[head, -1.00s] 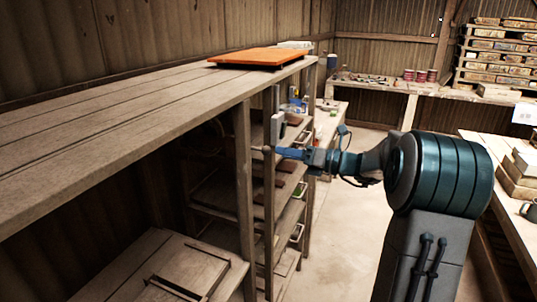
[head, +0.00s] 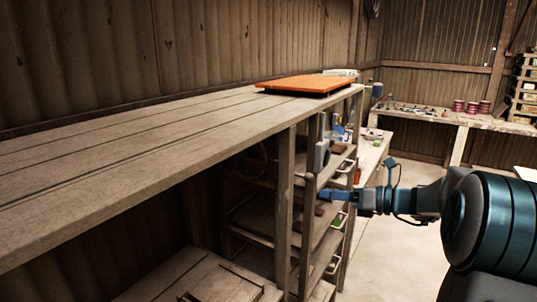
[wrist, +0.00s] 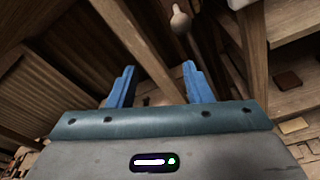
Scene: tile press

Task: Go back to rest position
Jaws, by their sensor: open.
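My gripper (head: 328,194) is stretched out level towards the shelf posts at the end of the long wooden bench, below the bench top. In the wrist view its two blue fingers (wrist: 158,78) stand apart with nothing between them. Past the fingers I see wooden beams and a pale round knob (wrist: 180,20). In the head view I cannot tell whether the fingertips touch a post or are only in front of it.
The wooden bench top (head: 150,135) runs along the left, with an orange slab (head: 305,84) at its far end. Shelves (head: 300,240) with brown and green tiles stand below. A back table (head: 440,115) holds red cans. The floor (head: 385,245) right of the shelves is clear.

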